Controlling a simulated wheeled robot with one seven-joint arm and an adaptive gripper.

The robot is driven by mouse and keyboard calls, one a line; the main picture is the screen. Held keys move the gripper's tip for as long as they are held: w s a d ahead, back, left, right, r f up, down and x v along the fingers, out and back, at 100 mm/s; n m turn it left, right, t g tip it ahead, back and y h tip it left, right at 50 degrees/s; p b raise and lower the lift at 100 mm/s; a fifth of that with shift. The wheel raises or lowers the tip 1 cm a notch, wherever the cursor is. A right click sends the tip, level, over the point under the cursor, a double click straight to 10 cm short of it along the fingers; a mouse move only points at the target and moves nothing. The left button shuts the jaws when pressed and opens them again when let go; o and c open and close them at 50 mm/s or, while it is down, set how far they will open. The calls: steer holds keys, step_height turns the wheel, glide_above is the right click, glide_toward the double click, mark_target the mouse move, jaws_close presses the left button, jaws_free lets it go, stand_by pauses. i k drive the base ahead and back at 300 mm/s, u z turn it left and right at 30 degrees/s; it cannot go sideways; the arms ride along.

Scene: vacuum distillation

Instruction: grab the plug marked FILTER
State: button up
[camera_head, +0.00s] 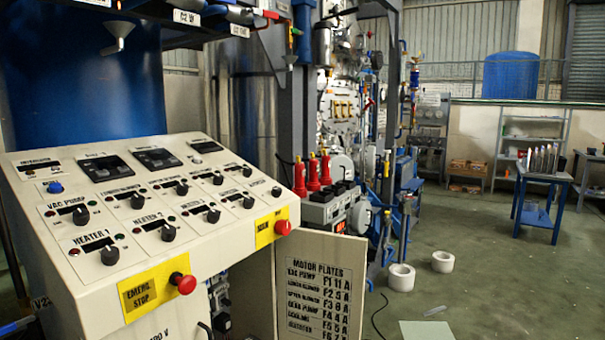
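Three red upright plug-like pieces (313,174) stand in a row behind the control console, near the middle of the picture. They are close together beside a grey unit with black knobs (325,208). No FILTER marking is readable on any of them, so I cannot tell which piece, if any, is the plug marked FILTER. My gripper is not in view.
The cream control console (215,180) with knobs and red stop buttons fills the left. A MOTOR PLATES panel (318,290) stands below it. Two white rolls (442,261) lie on the green floor. A blue table (540,195) stands right; floor between is mostly clear.

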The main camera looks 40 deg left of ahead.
mark_target(326, 161)
steer(key=u, duration=1.15)
steer(key=i, duration=0.1)
steer(key=u, duration=0.05)
